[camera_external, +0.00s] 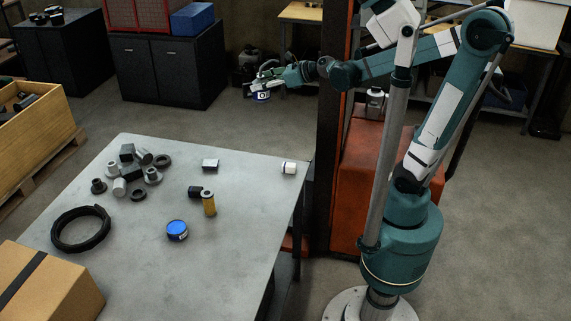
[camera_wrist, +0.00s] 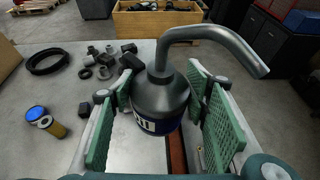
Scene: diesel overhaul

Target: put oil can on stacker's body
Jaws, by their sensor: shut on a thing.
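My gripper (camera_wrist: 160,105) is shut on the oil can. The oil can (camera_wrist: 158,92) is dark grey with a bent spout and a blue and white label, and it sits upright between the green finger pads in the wrist view. In the external view my gripper (camera_external: 268,78) holds the oil can (camera_external: 261,96) in the air beyond the table, left of the stacker's mast. The stacker's body (camera_external: 370,168) is orange-red and stands right of the dark mast, partly hidden by my arm. A reddish strip (camera_wrist: 177,150) shows below the can in the wrist view.
A small grey object (camera_external: 375,100) stands at the top of the stacker's body. The stacker's tall mast (camera_external: 335,190) rises between my gripper and that body. The grey table (camera_external: 130,255) holds metal parts, a black coil (camera_external: 81,229), a blue tin (camera_external: 177,230) and a yellow filter (camera_external: 209,204).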

